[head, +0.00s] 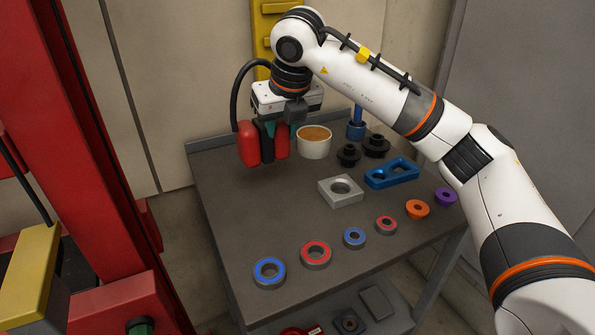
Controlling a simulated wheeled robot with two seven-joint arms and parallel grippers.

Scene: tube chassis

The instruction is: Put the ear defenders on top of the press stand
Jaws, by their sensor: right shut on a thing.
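The ear defenders (248,145), with red cups and dark parts between them, hang below my right gripper (271,122). The gripper points down and is shut on them; its fingertips are mostly hidden behind the cups. They are over the back left part of the dark table, beside a white tub; whether they touch the table is hard to tell. A large red frame (62,120) with a yellow-topped block (30,262) stands at the left, apart from the gripper. It looks like the press stand, cut off by the picture edge. My left gripper is not in view.
The table (225,215) holds a white tub (314,143), a grey block (340,190), a blue bracket (391,174), black knobs (376,145) and several coloured rings (269,271). Its left part is bare. A wall stands behind; a lower shelf carries more parts.

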